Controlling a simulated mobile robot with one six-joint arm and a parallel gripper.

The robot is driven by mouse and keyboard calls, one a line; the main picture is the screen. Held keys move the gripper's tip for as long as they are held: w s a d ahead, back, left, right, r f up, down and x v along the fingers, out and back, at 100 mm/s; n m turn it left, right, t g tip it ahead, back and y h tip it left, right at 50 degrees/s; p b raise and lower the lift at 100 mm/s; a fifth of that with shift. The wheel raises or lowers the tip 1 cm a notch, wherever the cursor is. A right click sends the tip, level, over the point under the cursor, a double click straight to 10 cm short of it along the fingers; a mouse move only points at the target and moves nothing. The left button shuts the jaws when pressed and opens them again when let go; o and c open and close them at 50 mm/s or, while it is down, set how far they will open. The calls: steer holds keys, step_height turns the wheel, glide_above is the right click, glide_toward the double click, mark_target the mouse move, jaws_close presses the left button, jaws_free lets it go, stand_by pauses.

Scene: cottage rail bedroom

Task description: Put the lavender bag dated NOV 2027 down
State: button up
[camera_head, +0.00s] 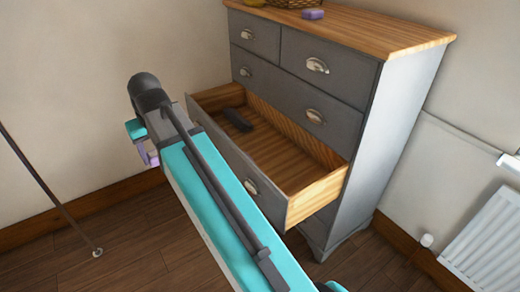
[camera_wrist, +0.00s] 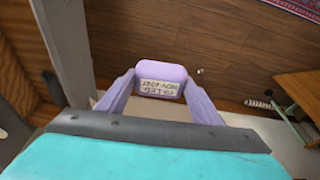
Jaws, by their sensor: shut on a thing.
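The lavender bag (camera_wrist: 160,73) is a small rounded purple block with a pale label. The label's print is upside down and too small for me to read the date surely. In the wrist view my gripper (camera_wrist: 160,88) is shut on it, one light purple finger at each side. In the head view my gripper (camera_head: 149,155) is to the left of the open drawer (camera_head: 317,195), mostly hidden behind my arm. I cannot tell the bag from the fingers there.
A grey dresser with a wooden top (camera_head: 375,30) stands at the right. On top are a purple block (camera_head: 312,14), a basket (camera_head: 290,3) and a partly cut-off yellow thing. The drawer holds a dark object (camera_head: 237,119); its floor is otherwise mostly bare. A radiator (camera_head: 490,240) is at the right.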

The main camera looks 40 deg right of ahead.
stand_by(0.4)
steer(key=shift+d+f, duration=0.1)
steer(key=shift+d, duration=0.35)
steer(key=s+d+f+n+g+y+p, duration=0.1)
steer(key=s+d+f+n+p, duration=0.25)
steer(key=d, duration=0.65)
steer(key=s+d+f+n+y+p, duration=0.1)
steer(key=s+d+f+n, duration=0.35)
steer(key=d, duration=0.65)
steer(key=s+d+f+n+g+y+p, duration=0.1)
steer(key=s+d+f+n+p, duration=0.1)
steer(key=s+d+n, duration=0.6)
steer(key=s+d+f+n+g, duration=0.1)
steer(key=s+d+f, duration=0.3)
steer(key=d+f, duration=0.3)
step_height(320, 180, down, 4)
steer(key=shift+s+d+f+b, duration=0.15)
steer(key=shift+d+f+b, duration=0.1)
steer(key=shift+d+b, duration=0.15)
steer(key=shift+f+p, duration=0.55)
steer(key=shift+f, duration=2.6)
